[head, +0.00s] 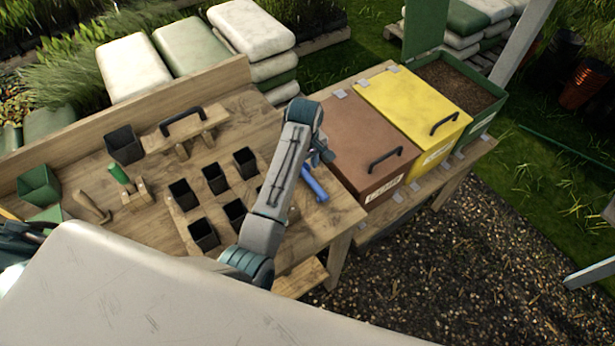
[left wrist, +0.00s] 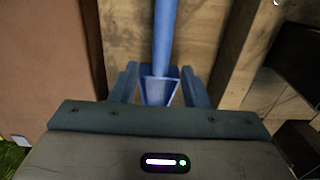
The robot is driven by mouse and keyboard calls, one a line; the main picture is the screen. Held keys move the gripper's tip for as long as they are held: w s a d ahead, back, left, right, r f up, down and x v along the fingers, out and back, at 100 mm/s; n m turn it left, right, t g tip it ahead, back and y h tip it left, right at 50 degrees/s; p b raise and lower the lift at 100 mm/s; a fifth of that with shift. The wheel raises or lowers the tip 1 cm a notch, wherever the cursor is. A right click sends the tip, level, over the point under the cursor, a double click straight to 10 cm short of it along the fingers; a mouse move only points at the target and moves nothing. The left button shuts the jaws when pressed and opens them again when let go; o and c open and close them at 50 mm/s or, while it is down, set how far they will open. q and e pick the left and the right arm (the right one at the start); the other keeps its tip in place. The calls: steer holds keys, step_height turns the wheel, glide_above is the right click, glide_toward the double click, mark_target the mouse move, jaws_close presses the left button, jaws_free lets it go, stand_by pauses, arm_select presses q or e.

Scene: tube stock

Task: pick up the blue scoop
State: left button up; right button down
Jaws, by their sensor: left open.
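The blue scoop (head: 315,185) lies on the wooden bench near its right end, just right of my left arm. My left gripper (head: 322,157) is above and beside it in the head view. In the left wrist view, the scoop's long blue part (left wrist: 163,40) runs down to a hollow, flared end between the two fingers of my left gripper (left wrist: 160,82). The fingers are open, one on each side of it. I cannot tell whether either finger touches it. My left forearm hides part of the bench. My right gripper is not seen.
The brown lidded bin (head: 365,145) stands close to the right of the scoop, with the yellow bin (head: 415,100) beyond. Black square pots (head: 203,232) sit in a wooden rack left of my arm. A green-handled tool (head: 120,174) and a black-handled wooden carrier (head: 185,128) are farther left.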

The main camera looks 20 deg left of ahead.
mark_target(305, 172)
arm_select(q)
steer(key=shift+f+p, duration=0.55)
steer(key=shift+f, duration=1.25)
jaws_close()
steer(key=shift+r, duration=0.15)
